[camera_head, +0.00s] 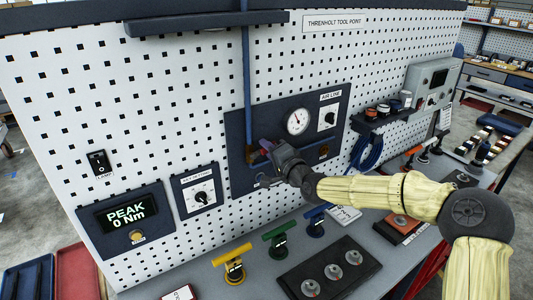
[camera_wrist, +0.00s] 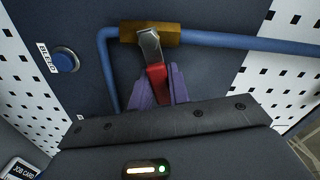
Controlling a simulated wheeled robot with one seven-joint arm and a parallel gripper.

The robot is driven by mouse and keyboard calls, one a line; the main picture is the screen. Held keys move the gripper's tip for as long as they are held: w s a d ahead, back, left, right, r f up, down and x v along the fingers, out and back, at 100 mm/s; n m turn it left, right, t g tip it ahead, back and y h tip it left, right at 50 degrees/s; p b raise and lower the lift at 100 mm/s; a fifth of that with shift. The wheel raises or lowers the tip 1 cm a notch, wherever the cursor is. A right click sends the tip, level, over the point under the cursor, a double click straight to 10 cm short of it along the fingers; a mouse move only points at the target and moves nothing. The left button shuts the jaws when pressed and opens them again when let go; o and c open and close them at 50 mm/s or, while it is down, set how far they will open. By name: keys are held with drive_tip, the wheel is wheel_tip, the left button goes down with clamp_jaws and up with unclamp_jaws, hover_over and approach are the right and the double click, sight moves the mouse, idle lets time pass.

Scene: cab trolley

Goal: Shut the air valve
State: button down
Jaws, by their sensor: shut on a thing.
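The air valve shows in the wrist view as a brass body (camera_wrist: 172,33) on a blue pipe, with a metal lever (camera_wrist: 150,46) that has a red grip (camera_wrist: 157,80). The lever points roughly square across the pipe. My gripper (camera_wrist: 160,88) has its purple fingers on both sides of the red grip and is shut on it. The grip's lower end is hidden by my gripper.
A blue bleed button (camera_wrist: 65,60) is near the valve. A pressure gauge (camera_head: 298,121) and a small knob (camera_head: 329,118) are on the panel. Below are colored T-handled tools (camera_head: 232,262) and a dark tray (camera_head: 328,268) on the bench. A blue hose (camera_head: 367,152) hangs at the right.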

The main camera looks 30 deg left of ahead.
drive_tip(key=shift+w+f+m+b, duration=0.1)
drive_tip(key=shift+f+m+b, duration=0.4)
drive_tip(key=shift+m, duration=0.35)
drive_tip(key=shift+f+m+b, duration=0.25)
drive_tip(key=shift+m+b, duration=0.35)
drive_tip(key=shift+m, duration=0.25)
drive_tip(key=c, duration=1.3)
unclamp_jaws()
drive_tip(key=shift+d, duration=0.1)
drive_tip(key=b+v, duration=0.4)
drive_tip(key=v, duration=1.3)
drive_tip(key=shift+d, duration=0.2)
